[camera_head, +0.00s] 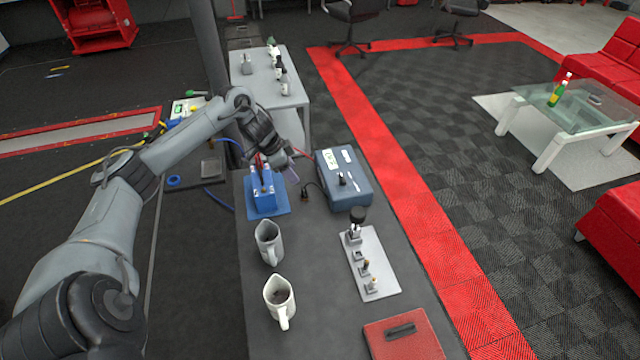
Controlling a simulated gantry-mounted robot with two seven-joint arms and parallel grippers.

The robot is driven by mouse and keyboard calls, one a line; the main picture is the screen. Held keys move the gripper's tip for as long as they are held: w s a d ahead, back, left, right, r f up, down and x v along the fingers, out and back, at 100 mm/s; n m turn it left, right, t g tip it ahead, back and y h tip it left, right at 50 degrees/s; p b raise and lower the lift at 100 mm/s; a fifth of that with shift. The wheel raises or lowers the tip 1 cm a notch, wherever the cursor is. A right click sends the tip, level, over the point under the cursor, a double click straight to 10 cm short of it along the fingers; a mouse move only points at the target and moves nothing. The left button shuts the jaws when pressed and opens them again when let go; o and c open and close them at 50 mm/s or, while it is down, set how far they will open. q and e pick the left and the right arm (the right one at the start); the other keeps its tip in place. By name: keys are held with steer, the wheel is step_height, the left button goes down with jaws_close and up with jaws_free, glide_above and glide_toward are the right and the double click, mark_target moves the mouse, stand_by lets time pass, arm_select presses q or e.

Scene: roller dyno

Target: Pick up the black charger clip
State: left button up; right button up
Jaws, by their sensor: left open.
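The blue-grey charger box (352,190) sits on the dark workbench, with a red cable and a black cable leaving its left side. The black cable ends in a small dark clip (305,195), which I take as the black charger clip, lying on the bench between the charger and the blue battery (264,199). The battery stands on a blue mat, with a red clip or lead at its top, partly hidden by my arm. My left gripper (288,171) is open, above the bench just up and left of the dark clip, apart from it. My right gripper is out of view.
A pale plate (384,277) with several small fittings lies to the right. A red tray (402,343) is at the near edge. A table with bottles (272,88) is behind.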

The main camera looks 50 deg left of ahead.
mark_target(303, 188)
arm_select(q)
steer(key=b+x, duration=0.1)
steer(key=x, duration=0.4)
steer(key=shift+s+d+f, duration=0.1)
steer(key=shift+w+f, duration=0.3)
steer(key=shift+f, duration=0.15)
steer(key=shift+b+x, duration=0.7)
steer(key=shift+x, duration=1.65)
steer(key=shift+s+d, duration=0.1)
steer(key=shift+s, duration=0.05)
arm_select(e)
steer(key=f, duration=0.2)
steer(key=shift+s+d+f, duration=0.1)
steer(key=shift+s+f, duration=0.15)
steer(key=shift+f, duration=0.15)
arm_select(q)
jaws_close()
